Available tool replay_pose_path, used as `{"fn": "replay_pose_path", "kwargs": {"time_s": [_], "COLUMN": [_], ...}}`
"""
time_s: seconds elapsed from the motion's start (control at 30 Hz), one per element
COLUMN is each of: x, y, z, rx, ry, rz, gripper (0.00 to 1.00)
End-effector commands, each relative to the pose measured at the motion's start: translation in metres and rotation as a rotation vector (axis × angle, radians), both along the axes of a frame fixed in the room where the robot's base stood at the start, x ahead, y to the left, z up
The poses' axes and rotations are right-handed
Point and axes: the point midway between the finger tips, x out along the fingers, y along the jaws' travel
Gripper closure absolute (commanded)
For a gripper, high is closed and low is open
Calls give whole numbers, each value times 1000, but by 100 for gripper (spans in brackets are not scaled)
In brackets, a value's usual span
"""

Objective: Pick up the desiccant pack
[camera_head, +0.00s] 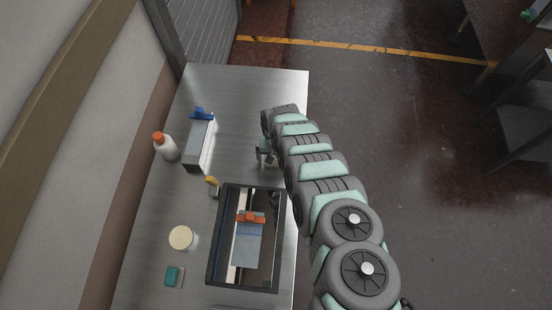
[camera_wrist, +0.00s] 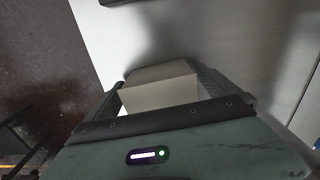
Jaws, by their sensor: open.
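A pale beige, box-shaped item (camera_wrist: 160,88), which I take to be the desiccant pack, lies between the fingers of my gripper (camera_wrist: 163,92) in the wrist view. The gripper is open, with a finger on either side of the item. Whether either finger touches it I cannot tell. In the head view my gripper (camera_head: 266,150) is low over the right part of the steel table, and a small pale patch shows beside it. The arm hides most of the item there.
A black-rimmed tray (camera_head: 215,243) holds a blue-grey packet with an orange top (camera_head: 247,240). A white bottle (camera_head: 167,149), a long pale box (camera_head: 199,147), a cream-lidded jar (camera_head: 182,238) and a teal block (camera_head: 174,276) stand to the left. The table's far end is clear.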

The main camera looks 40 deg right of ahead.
Motion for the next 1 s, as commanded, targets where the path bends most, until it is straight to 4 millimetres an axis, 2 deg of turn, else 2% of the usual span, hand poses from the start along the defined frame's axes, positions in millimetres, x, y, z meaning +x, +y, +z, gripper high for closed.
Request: {"fn": "replay_pose_path", "kwargs": {"time_s": [0.2,1.0], "x": [0,0], "y": [0,1], "z": [0,-1], "rx": [0,1], "ry": [0,1], "rz": [1,1], "gripper": [0,65]}}
